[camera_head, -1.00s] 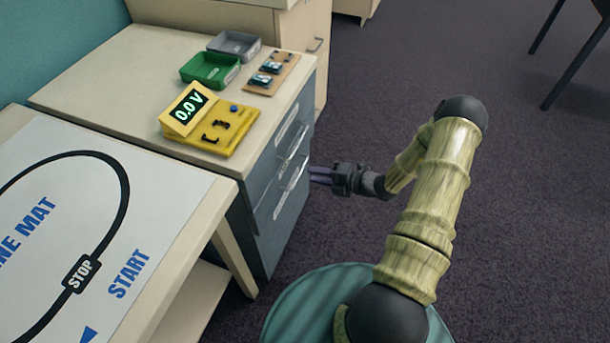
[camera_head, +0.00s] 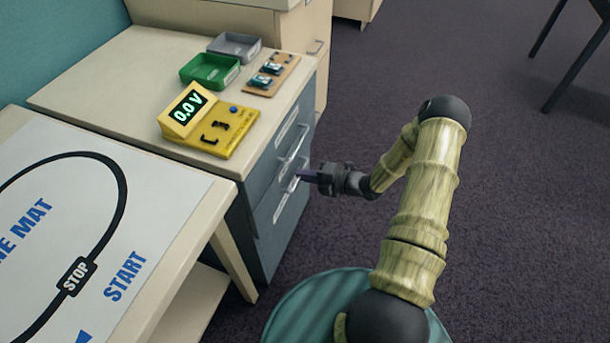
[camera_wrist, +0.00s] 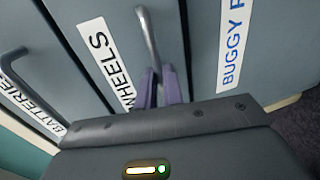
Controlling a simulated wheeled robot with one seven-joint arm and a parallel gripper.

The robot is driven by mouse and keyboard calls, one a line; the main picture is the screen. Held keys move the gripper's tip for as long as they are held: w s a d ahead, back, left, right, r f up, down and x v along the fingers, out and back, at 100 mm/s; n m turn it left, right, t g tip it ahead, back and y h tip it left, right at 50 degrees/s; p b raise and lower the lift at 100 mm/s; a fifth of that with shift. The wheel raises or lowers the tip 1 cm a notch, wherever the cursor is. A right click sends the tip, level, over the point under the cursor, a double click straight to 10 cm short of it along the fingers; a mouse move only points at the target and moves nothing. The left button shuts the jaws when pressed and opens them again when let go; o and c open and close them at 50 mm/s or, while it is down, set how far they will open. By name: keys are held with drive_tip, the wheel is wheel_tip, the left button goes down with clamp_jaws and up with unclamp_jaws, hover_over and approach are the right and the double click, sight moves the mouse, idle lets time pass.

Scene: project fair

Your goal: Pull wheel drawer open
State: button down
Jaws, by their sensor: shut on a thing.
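The wheel drawer (camera_wrist: 118,18) fills the middle of the wrist view, a grey-blue front with a white "WHEELS" label (camera_wrist: 104,58) and a pale metal bar handle (camera_wrist: 149,38). My gripper (camera_wrist: 162,84) is shut on this handle (camera_head: 293,184), its purple fingers either side of the bar near one end. In the head view my gripper (camera_head: 300,176) reaches the cabinet front from the right. Any gap around the drawer front is too small to tell. The fingertips partly cover the handle.
A "BATTERIES" drawer (camera_wrist: 50,75) and a "BUGGY P" drawer (camera_wrist: 215,50) flank it. On the cabinet top (camera_head: 110,70) stand a yellow 0.0 V meter (camera_head: 205,125), a green tray (camera_head: 210,70) and a grey tray (camera_head: 235,45). Open carpet (camera_head: 520,200) lies to the right.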

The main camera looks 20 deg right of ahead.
drive_tip(key=f+p+v, duration=0.2)
drive_tip(key=v, duration=1)
drive_tip(key=f+p+v, duration=0.3)
drive_tip(key=v, duration=0.8)
drive_tip(key=shift+v, duration=0.9)
drive_tip(key=shift+f, duration=0.15)
drive_tip(key=c, duration=1.5)
unclamp_jaws()
drive_tip(key=shift+c, duration=0.2)
drive_tip(key=p+v, duration=0.2)
drive_tip(key=v, duration=1.5)
drive_tip(key=shift+d, duration=0.2)
